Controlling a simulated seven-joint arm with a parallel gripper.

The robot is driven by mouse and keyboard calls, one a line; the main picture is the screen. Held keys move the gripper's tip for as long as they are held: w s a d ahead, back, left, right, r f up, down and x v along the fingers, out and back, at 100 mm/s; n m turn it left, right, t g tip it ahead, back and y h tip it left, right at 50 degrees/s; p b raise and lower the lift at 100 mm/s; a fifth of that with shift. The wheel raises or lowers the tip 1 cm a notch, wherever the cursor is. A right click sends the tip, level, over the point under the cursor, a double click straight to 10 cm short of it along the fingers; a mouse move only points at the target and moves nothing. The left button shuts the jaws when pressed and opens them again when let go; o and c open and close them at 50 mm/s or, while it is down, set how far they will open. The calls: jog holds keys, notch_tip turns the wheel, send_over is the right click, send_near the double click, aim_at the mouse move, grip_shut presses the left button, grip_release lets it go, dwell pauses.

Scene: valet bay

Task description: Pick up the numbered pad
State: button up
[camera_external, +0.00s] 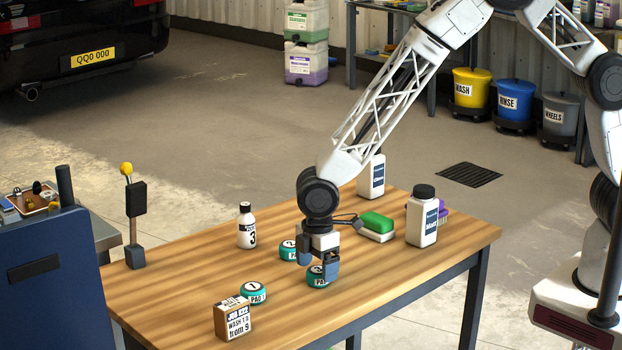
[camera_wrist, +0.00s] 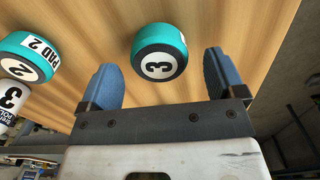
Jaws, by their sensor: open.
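Teal-and-black round pads with numbered white discs lie on the wooden table (camera_external: 190,287). In the wrist view, the pad numbered 3 (camera_wrist: 160,52) lies between my open fingers, with gaps on both sides; the pad numbered 2 (camera_wrist: 30,57) is at the left. In the external view, one pad (camera_external: 317,281) is at my gripper (camera_external: 318,264), partly hidden by a finger. Another pad (camera_external: 288,252) is just behind left, and a third (camera_external: 254,293) is front left. My gripper points down, low over the table, empty.
A job card block (camera_external: 233,319) stands front left. A small bottle marked 3 (camera_external: 246,228) stands behind the pads. A green-and-white sponge block (camera_external: 377,225) and white bottles (camera_external: 422,218) stand right. A yellow-topped post (camera_external: 131,215) is at the left edge. The front right tabletop is clear.

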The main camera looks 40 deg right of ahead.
jog(key=shift+f, duration=1.2)
jog(key=c, duration=1)
jog(key=shift+r, duration=0.2)
jog(key=shift+r, duration=0.55)
jog(key=shift+s+d+r, duration=0.15)
jog(key=shift+d+r, duration=0.05)
jog(key=shift+r, duration=0.35)
jog(key=shift+s+d+r, duration=0.1)
jog(key=shift+d+r, duration=0.05)
jog(key=shift+r, duration=0.4)
jog(key=r, duration=0.1)
send_over(386, 282)
jog(key=shift+r, duration=0.15)
